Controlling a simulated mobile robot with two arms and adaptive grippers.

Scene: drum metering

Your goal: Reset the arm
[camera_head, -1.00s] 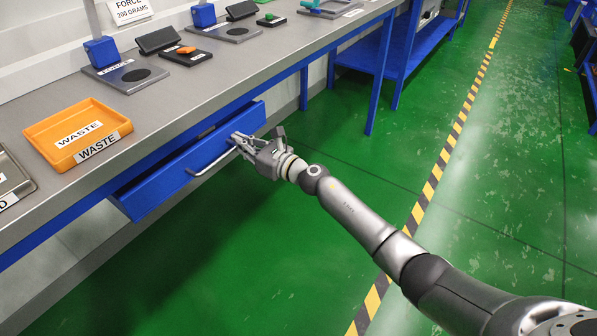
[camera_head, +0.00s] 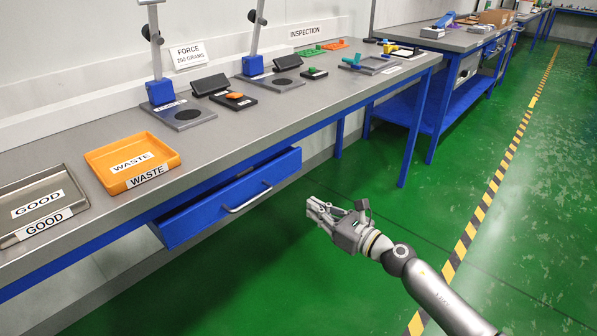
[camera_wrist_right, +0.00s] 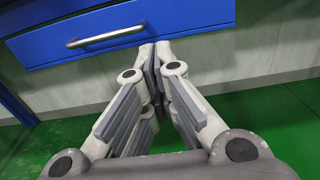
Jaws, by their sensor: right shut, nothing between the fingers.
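My right gripper (camera_head: 318,213) is shut and empty, in the air in front of the workbench and to the right of the blue drawer (camera_head: 225,207). The drawer stands partly open under the bench, and its metal handle (camera_head: 247,199) is clear of my fingers. In the right wrist view the shut fingertips (camera_wrist_right: 156,56) meet at the centre, with the drawer front (camera_wrist_right: 190,22) and its handle (camera_wrist_right: 104,36) beyond them. My left gripper is in neither view.
An orange WASTE tray (camera_head: 172,165) and a grey GOOD tray (camera_head: 12,237) sit on the bench (camera_head: 232,137). Test stands and small parts stand further back. The green floor (camera_head: 400,205) around my right arm is open.

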